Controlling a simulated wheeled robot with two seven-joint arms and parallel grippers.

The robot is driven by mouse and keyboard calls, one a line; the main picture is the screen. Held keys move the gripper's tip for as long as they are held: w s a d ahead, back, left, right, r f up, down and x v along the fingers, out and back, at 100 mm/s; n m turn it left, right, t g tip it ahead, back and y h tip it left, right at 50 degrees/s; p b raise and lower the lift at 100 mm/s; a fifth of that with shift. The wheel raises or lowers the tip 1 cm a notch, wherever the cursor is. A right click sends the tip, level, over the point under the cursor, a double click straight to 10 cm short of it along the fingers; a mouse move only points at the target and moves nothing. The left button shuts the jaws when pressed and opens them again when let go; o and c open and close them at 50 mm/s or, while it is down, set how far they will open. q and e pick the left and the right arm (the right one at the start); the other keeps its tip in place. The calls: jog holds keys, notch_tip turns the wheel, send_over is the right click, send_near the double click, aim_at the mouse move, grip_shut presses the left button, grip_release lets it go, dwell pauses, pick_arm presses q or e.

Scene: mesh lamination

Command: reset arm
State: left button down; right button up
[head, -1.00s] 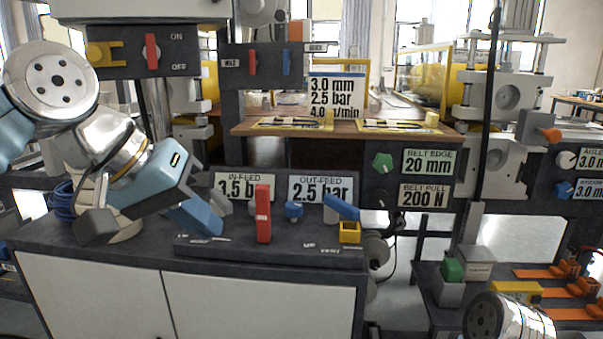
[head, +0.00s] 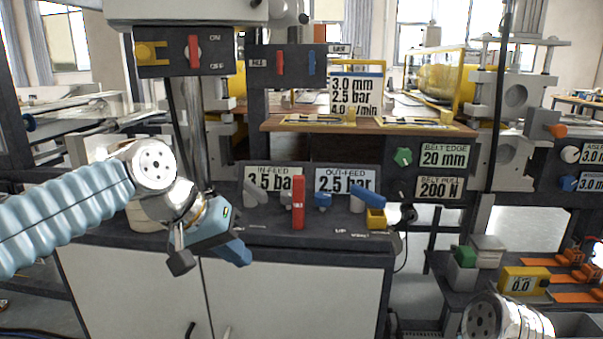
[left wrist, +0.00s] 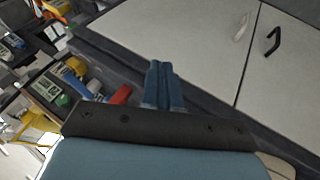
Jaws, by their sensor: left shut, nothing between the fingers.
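My left arm comes in from the left in the head view, and my left gripper (head: 240,254) is low, in front of the dark cabinet's front edge. Its blue fingers are shut with nothing between them. The left wrist view also shows the shut fingers (left wrist: 163,84), with the cabinet doors beyond them. The gripper is apart from the red lever (head: 298,203) on the console, which stands upright to its right. Part of my right arm shows at the lower right of the head view, but its gripper is not in view.
The white cabinet doors (head: 300,295) lie below. A side table with a yellow display box (head: 524,280) stands at right.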

pick_arm(q)
jog(key=w+d+f+n+g, duration=0.1)
jog(key=w+f, duration=0.1)
jog(key=f, duration=1.3)
jog(key=w+f+g, duration=0.1)
jog(key=w+f, duration=0.1)
jog(key=f, duration=1.3)
jog(key=s+f, duration=1)
jog(key=f, duration=0.2)
jog(key=s+a+f+n+g+y, duration=0.1)
jog(key=s+f, duration=0.9)
jog(key=f, duration=0.3)
jog(key=shift+y, duration=0.3)
jog(key=shift+w, duration=0.1)
